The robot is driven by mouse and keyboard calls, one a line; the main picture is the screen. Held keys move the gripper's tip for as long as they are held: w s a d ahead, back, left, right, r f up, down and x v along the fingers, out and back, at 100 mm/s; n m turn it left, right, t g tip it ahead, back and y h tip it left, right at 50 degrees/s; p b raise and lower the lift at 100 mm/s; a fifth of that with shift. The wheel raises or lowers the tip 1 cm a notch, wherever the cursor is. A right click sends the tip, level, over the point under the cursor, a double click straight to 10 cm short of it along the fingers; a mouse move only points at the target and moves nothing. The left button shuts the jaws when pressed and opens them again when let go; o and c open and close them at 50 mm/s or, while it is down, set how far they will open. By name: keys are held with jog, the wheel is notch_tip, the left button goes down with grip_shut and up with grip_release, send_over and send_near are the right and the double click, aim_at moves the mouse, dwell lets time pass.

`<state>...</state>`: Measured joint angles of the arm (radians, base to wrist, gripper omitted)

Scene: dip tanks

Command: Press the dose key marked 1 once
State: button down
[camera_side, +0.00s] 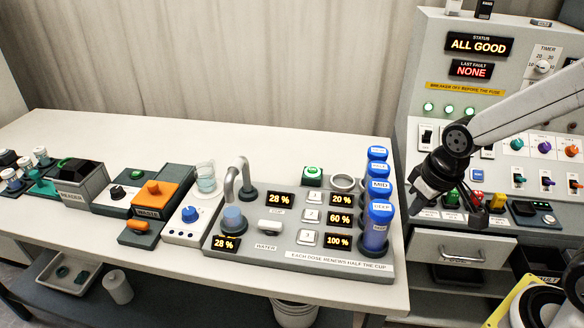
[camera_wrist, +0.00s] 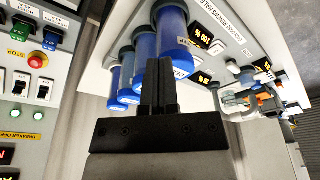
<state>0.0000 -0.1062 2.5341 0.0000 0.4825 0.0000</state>
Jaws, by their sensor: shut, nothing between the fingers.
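My gripper (camera_side: 482,218) is shut and empty. It is right of the panel, past the blue-capped tubes and in front of the control cabinet, apart from the keys. In the wrist view its dark fingers (camera_wrist: 160,80) are together, with the blue-capped tubes (camera_wrist: 146,60) behind them.
Several blue-capped tubes (camera_side: 377,225) stand along the panel's right edge, between my gripper and the keys. A curved tap (camera_side: 238,180) rises at the panel's left. The control cabinet (camera_side: 414,95) has switches and buttons near my gripper. The bench behind the panel is clear.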

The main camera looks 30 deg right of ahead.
jog(key=v, duration=0.2)
jog(key=m+t+h, duration=0.2)
jog(key=m+t, duration=0.4)
jog(key=m, duration=0.5)
send_over(311, 191)
jog(key=s, duration=0.3)
jog(key=shift+y, duration=0.3)
jog(key=shift+a+f, duration=0.15)
jog(key=shift+f, duration=1.3)
jog(key=shift+a+f, duration=0.15)
jog(key=shift+f, duration=1.3)
jog(key=shift+f, duration=0.2)
jog(key=shift+f, duration=4.2)
jog(key=shift+f, duration=0.45)
